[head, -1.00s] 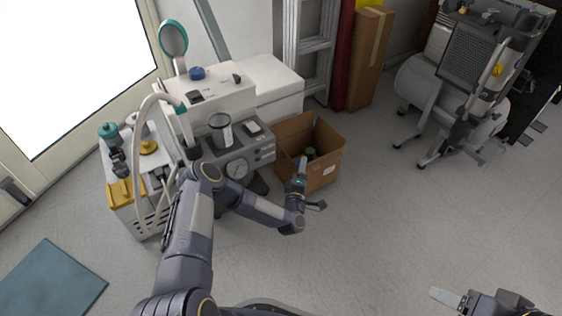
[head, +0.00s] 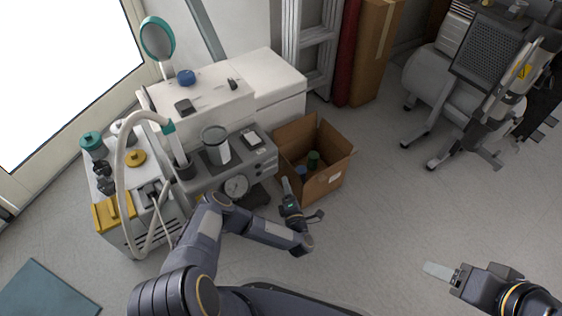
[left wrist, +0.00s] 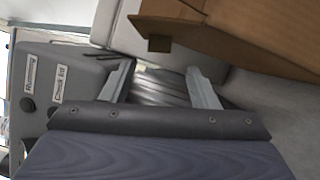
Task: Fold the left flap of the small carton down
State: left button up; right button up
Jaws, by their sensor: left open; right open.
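The small carton (head: 322,186) stands open-topped on the floor, with brown panels raised at its back and right. Its near-left edge is partly hidden by my left gripper. My left gripper (head: 302,198) is open and empty, at the carton's near-left corner in the head view; I cannot tell if it touches. In the left wrist view, the open fingers (left wrist: 163,88) are below and left of the carton (left wrist: 245,25), whose brown edge juts leftward; a gap shows between them. My right gripper (head: 440,272) is at the lower right, far from the carton; only one finger shows clearly.
A ladder (head: 318,45) and tall carton (head: 376,50) are behind.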

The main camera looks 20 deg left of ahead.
aim_at(288, 164)
pick_arm(q)
jog(key=b+x, duration=0.2)
jog(key=x, duration=0.5)
jog(key=shift+w+a+b, duration=0.15)
jog(key=shift+w+b, duration=0.1)
jog(key=shift+b, duration=0.1)
jog(key=c, duration=1)
jog(key=shift+w+r+m+p, duration=0.1)
jog(key=shift+r+m+p, duration=0.4)
jog(key=shift+m+p, duration=0.25)
jog(key=shift+w+d+r+m+g+h+p, duration=0.3)
jog(key=shift+m+g+p, duration=0.2)
jog(key=shift+m+p, duration=0.45)
jog(key=shift+w+d+r+m+g+p, duration=0.1)
jog(key=shift+w+d+m+g+p, duration=0.15)
jog(key=shift+m+p, duration=0.45)
jog(key=shift+w+m+g, duration=0.15)
jog(key=shift+m+g, duration=0.3)
jog(key=shift+m, duration=0.25)
